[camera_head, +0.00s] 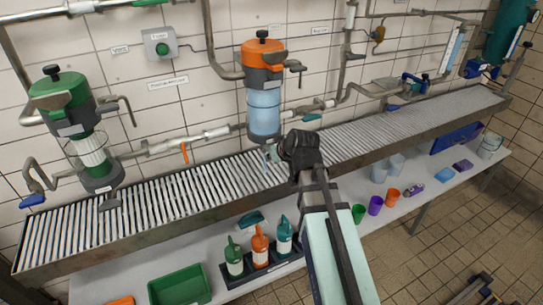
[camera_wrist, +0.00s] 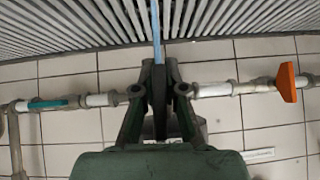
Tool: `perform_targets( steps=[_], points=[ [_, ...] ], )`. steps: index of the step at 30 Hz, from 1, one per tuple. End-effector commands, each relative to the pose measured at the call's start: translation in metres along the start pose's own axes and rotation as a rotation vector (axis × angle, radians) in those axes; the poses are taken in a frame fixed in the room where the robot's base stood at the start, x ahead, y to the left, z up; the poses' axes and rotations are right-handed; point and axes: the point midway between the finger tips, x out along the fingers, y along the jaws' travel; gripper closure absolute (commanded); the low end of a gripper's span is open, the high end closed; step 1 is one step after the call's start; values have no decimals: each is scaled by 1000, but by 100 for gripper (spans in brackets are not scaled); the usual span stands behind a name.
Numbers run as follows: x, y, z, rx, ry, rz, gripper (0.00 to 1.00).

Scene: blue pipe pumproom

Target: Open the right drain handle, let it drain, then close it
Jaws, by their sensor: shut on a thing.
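The filter housing with an orange top (camera_head: 263,55) and a clear blue bowl (camera_head: 264,112) hangs on the wall pipe. My gripper (camera_head: 276,153) is just below it, at the bottom of the bowl. In the wrist view my gripper (camera_wrist: 159,90) has its fingers close together on a dark, narrow piece, which I take to be the right drain handle; the fingers hide most of it. A pale blue strip (camera_wrist: 157,22), looking like a water stream, runs from there towards the grating. A green-topped filter (camera_head: 62,95) hangs at the left.
The slatted grating (camera_head: 180,205) runs below the filters. Beside my gripper are an orange pipe handle (camera_wrist: 287,82) and a teal one (camera_wrist: 48,103). Bottles (camera_head: 260,245), a green bin (camera_head: 180,287) and cups (camera_head: 375,205) stand on the lower shelf.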

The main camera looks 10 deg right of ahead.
Motion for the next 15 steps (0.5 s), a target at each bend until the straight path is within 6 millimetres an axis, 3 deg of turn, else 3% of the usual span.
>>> perform_targets(
  steps=[15],
  points=[
    [0,2,0,-70,0,68,100]
  ],
)
